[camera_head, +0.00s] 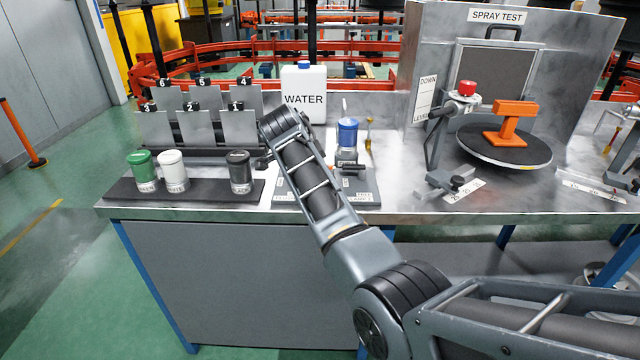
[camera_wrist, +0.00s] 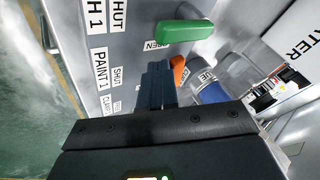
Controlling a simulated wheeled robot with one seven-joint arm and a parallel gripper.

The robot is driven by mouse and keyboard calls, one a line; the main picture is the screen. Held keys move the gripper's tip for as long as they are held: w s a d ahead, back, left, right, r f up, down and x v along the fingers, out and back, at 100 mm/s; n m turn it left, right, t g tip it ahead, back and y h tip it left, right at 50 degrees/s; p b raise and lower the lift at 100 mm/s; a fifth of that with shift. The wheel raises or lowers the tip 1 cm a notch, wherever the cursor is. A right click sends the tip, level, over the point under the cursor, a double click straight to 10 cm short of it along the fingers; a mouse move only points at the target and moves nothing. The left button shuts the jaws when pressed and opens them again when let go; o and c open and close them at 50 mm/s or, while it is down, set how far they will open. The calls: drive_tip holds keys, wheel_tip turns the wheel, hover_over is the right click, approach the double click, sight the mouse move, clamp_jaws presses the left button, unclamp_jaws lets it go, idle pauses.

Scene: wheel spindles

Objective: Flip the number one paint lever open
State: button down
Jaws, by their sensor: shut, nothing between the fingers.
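In the wrist view, a grey panel (camera_wrist: 125,50) carries a PAINT 1 label (camera_wrist: 100,68) with a SHUT label (camera_wrist: 117,77) beside it. An orange lever (camera_wrist: 180,71) shows partly behind my fingers, roughly level with the PAINT 1 label; most of it is hidden. A green lever (camera_wrist: 185,31) sticks out above it, next to an OPEN label. My gripper (camera_wrist: 157,68) is shut and empty, with its fingertips close to the orange lever. I cannot tell whether they touch it. In the head view, my arm hides the gripper and these levers.
A blue cylinder (camera_wrist: 218,95) stands close right of my fingers. In the head view, a WATER jug (camera_head: 304,100) is behind my arm. Numbered plates (camera_head: 240,128) and green, white and black cups (camera_head: 240,172) stand left. The spray turntable (camera_head: 505,150) is right.

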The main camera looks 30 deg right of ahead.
drive_tip(key=shift+w+m, duration=0.1)
drive_tip(key=shift+m, duration=0.2)
drive_tip(key=shift+d, duration=0.15)
drive_tip(key=shift+d, duration=0.65)
